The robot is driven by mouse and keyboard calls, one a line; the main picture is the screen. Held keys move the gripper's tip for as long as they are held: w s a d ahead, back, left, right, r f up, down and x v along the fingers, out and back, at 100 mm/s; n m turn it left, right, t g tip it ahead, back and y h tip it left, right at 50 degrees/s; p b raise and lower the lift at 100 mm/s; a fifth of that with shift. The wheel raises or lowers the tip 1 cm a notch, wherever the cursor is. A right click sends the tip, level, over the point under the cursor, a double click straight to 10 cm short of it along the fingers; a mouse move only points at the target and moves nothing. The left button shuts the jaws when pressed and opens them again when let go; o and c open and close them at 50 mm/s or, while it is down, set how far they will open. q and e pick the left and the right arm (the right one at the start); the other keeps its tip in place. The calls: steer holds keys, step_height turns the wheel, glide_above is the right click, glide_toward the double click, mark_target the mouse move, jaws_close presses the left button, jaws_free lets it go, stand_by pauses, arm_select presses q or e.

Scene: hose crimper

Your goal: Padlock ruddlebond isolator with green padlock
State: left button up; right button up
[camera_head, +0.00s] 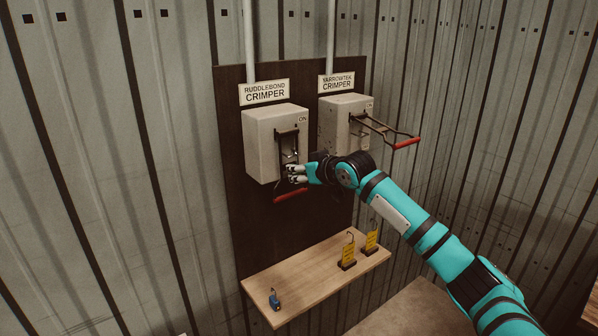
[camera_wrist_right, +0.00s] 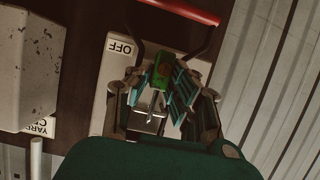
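The Ruddlebond isolator (camera_head: 262,148) is a pale grey box under the "RUDDLEBOND CRIMPER" sign. Its red-handled lever (camera_head: 291,195) hangs down, and the wrist view shows an upside-down OFF label beside the lever's red bar (camera_wrist_right: 180,11). My right gripper (camera_head: 297,174) is at the lower front of this box. In the wrist view, its fingers (camera_wrist_right: 162,88) are closed around the green padlock (camera_wrist_right: 162,66), whose metal shackle shows between them. I cannot tell whether the shackle passes through anything on the isolator. My left gripper is not in view.
The Yarrowtek isolator (camera_head: 345,122) stands to the right, its red-handled lever (camera_head: 406,143) sticking outward. A wooden shelf (camera_head: 310,287) below holds a blue padlock (camera_head: 275,299) and two yellow tags (camera_head: 348,252) on stands. The shelf's middle is clear.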

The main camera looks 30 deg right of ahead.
steer(key=o, duration=0.5)
steer(key=shift+o, duration=0.2)
steer(key=shift+s, duration=0.1)
steer(key=v, duration=1.2)
